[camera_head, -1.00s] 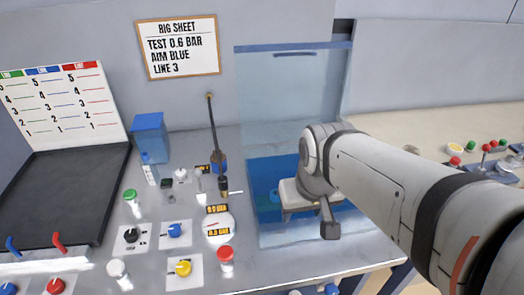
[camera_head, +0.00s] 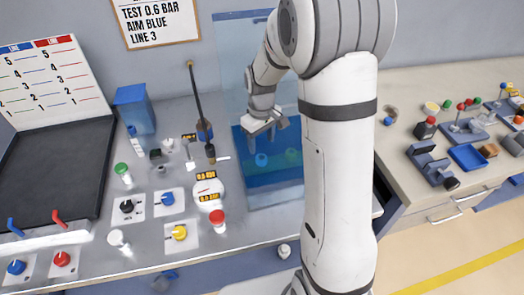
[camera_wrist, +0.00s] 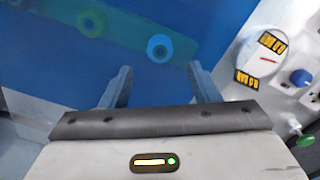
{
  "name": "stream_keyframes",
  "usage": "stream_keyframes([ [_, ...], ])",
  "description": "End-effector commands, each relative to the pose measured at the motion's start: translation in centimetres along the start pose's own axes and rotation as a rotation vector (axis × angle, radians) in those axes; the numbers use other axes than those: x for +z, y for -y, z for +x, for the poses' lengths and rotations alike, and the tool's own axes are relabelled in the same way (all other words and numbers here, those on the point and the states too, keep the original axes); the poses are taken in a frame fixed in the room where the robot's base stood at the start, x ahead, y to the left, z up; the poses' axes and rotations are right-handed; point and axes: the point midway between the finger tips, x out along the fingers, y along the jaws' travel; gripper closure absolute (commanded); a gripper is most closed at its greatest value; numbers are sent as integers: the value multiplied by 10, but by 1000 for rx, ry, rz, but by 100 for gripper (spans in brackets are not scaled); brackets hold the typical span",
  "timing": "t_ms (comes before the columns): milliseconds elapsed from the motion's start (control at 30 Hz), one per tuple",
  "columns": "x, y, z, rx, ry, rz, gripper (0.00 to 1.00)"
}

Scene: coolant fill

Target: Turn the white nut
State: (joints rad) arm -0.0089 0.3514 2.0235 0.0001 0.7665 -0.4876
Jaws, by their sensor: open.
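I cannot tell for certain which part is the white nut. A small white fitting (camera_head: 169,146) stands on the bench left of the black nozzle rod, and a white-capped post (camera_head: 117,238) stands at the front left. My gripper (camera_head: 266,134) is open and empty, over the clear-walled blue tank (camera_head: 262,196), apart from both white parts and to their right. In the wrist view, my gripper's (camera_wrist: 161,66) two fingers are spread. Below them is the blue tank floor with a blue ring-shaped part (camera_wrist: 160,47) and a greenish one (camera_wrist: 92,20).
A round gauge (camera_head: 208,191) with yellow displays stands left of the tank. Red-capped (camera_head: 218,217) and green-capped (camera_head: 122,169) posts and blue (camera_head: 167,199) and yellow (camera_head: 179,232) knobs crowd the bench. The upright rod (camera_head: 198,95) rises behind. A side counter (camera_head: 400,165) is at right.

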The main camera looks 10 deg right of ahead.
Motion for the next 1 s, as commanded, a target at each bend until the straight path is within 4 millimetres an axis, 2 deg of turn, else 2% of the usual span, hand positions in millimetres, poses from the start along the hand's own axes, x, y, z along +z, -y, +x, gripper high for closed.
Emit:
stream_keyframes([
  [200,2,0,35,-3,5,2,44],
  [400,2,0,60,-1,3,3,44],
  [533,1,0,67,-1,2,3,44],
  [800,1,0,68,0,0,4,45],
  [1000,2,-1,68,0,0,4,62],
])
